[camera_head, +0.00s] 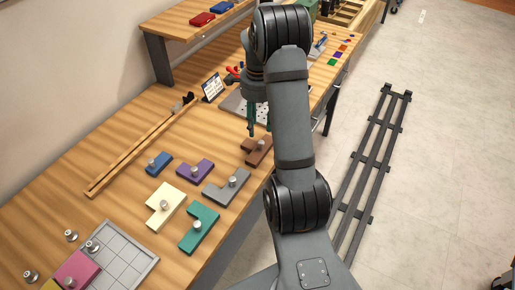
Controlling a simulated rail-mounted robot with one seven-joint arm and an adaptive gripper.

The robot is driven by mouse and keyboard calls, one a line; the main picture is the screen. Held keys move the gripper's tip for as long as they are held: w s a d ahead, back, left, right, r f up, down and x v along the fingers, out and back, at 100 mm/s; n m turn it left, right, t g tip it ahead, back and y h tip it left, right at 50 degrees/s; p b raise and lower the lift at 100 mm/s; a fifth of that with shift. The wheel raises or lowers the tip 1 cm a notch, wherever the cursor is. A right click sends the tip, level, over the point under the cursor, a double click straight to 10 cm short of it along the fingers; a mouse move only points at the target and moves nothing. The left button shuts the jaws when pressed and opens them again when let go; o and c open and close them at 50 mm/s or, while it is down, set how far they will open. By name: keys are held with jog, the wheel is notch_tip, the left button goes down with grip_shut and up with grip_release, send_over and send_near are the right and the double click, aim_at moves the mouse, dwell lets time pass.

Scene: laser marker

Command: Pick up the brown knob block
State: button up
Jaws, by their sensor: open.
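The brown knob block (256,157) lies flat on the wooden table, at the right end of a group of coloured blocks. A small metal knob stands on it. My gripper (259,131) points down with green fingers spread. In the picture it is just above the block's far side. It is open and empty. My arm passes close to the block's right side in the picture. I cannot tell the exact height of the fingertips over the block.
Knob blocks in grey (226,186), purple (195,171), blue (159,163), cream (163,207) and teal (199,229) lie nearby. A gridded tray (128,252) holds a pink block (76,271) at the lower left. A perforated metal plate (232,104) lies behind my gripper.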

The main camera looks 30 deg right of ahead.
aim_at(260, 142)
jog(key=f, duration=0.3)
jog(key=shift+w+d+f, duration=0.15)
jog(key=shift+d+f, duration=0.1)
jog(key=shift+f, duration=0.15)
jog(key=shift+f+p, duration=0.5)
jog(key=shift+p, duration=0.05)
jog(key=f, duration=0.1)
jog(key=f+p, duration=0.1)
jog(key=f, duration=0.2)
jog(key=shift+d+f, duration=0.2)
jog(key=shift+d, duration=0.05)
jog(key=shift+c, duration=1.3)
grip_shut()
